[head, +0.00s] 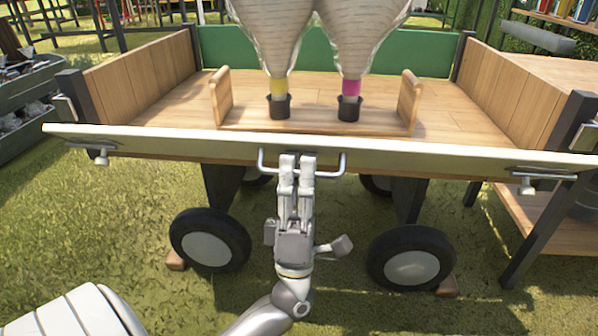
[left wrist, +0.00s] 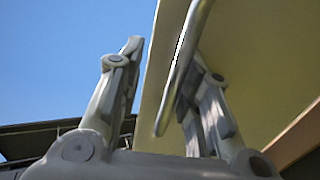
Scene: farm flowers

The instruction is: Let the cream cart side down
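The cream cart side (head: 430,157) shows in the head view as a thin, nearly edge-on band across the cart's front. It appears tilted outward, away from the corner posts, though its exact angle is hard to tell. Its metal handle (head: 338,168) is at the middle. My left gripper (head: 297,160) is at this handle. In the left wrist view, the fingers (left wrist: 165,80) are apart, with the handle bar (left wrist: 182,60) between them, close to the right finger. The cream panel (left wrist: 255,60) fills the right of that view. My right gripper is in neither view.
The cart bed (head: 420,125) holds a wooden rack (head: 230,118) with two wrapped bouquets (head: 270,35) in black pots. Latches hang at both panel ends. A wooden shelf table (head: 540,80) stands close at right; grey crates (head: 30,100) stand at left. Grass lies in front.

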